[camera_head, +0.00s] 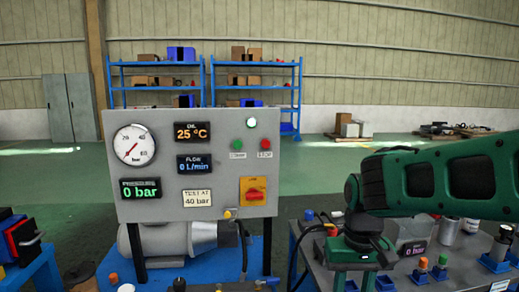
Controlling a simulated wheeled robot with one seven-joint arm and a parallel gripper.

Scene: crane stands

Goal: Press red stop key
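The red stop key (265,144) is a small round button at the upper right of the grey control panel (222,160), above a small red-lettered label. A green key (238,144) sits just left of it, above a green label. Nothing covers the red key. My gripper (354,283) is at the lower right, below and to the right of the panel, pointing down over the right bench. Its two green fingers show a gap between them with nothing visible in it. The fingertips are near the bottom edge of the picture.
The right bench (455,272) holds fittings and cylinders near my gripper. Blue shelves (207,64) stand far behind.

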